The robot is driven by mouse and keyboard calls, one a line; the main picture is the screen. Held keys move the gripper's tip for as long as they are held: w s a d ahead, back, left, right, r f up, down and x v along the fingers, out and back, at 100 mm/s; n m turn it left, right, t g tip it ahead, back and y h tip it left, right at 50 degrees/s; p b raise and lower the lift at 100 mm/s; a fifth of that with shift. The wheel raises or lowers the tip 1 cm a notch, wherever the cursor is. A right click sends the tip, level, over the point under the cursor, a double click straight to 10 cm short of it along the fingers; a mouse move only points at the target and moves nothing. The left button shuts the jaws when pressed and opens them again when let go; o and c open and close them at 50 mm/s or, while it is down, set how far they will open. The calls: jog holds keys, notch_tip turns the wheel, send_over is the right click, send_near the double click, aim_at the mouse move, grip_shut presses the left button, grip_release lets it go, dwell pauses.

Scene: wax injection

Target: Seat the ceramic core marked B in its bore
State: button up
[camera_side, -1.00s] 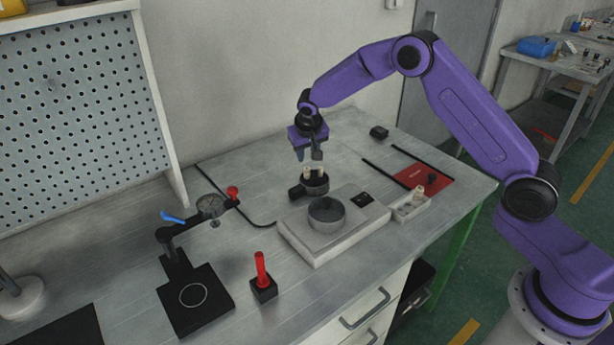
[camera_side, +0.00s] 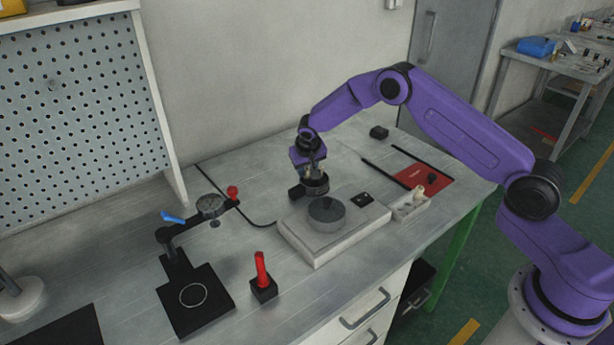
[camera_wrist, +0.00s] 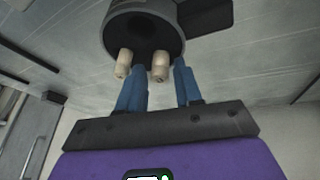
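Two cream ceramic cores stand in the dark round cup (camera_wrist: 115,30) in the wrist view. One core (camera_wrist: 160,66) is between my blue fingers, with a narrow gap seeming to show on each side. The other core (camera_wrist: 123,63) stands just left of my left finger. No letter is readable on either, so I cannot tell which is B. My gripper (camera_wrist: 161,68) is open, its fingertips low at the cup. In the side view my gripper (camera_side: 314,170) hides the cores above the cup (camera_side: 317,187). No bore can be made out.
A small white tray (camera_side: 411,205) and a red mat (camera_side: 424,177) lie to the right. A dial gauge stand (camera_side: 188,262) and a red-handled tool (camera_side: 262,270) are left.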

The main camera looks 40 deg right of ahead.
grip_shut()
jog(key=shift+d, duration=0.1)
